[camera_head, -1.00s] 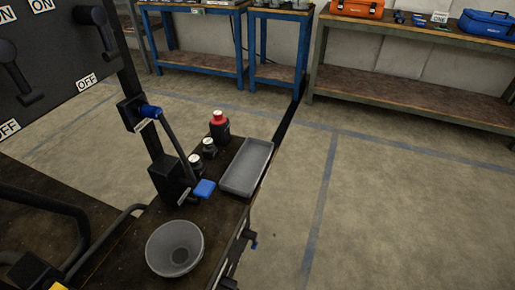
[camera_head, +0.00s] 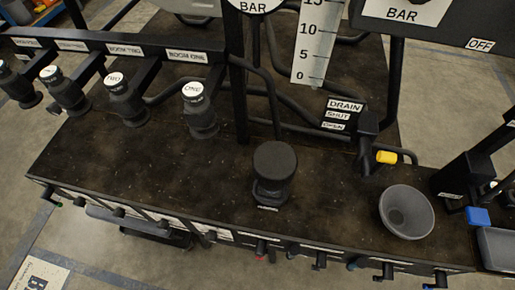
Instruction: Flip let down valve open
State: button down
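No label reading let down shows in the head view, so I cannot tell which valve it is. A yellow-handled valve (camera_head: 386,157) sits by a plate (camera_head: 340,115) marked DRAIN, SHUT and OPEN. A blue-tipped lever (camera_head: 478,216) is at the far right. My gripper is not in view.
The dark bench top (camera_head: 210,185) carries a black round-topped knob (camera_head: 275,163), a grey bowl (camera_head: 408,212) and a grey tray (camera_head: 497,248) at the right edge. Open floor shows in front.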

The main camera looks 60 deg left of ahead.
aim_at(261, 247)
jog(key=k+j+u, duration=0.2)
jog(key=k+j, duration=0.2)
jog(key=k+j+u, duration=0.2)
jog(key=k+j, duration=0.2)
jog(key=j, duration=0.15)
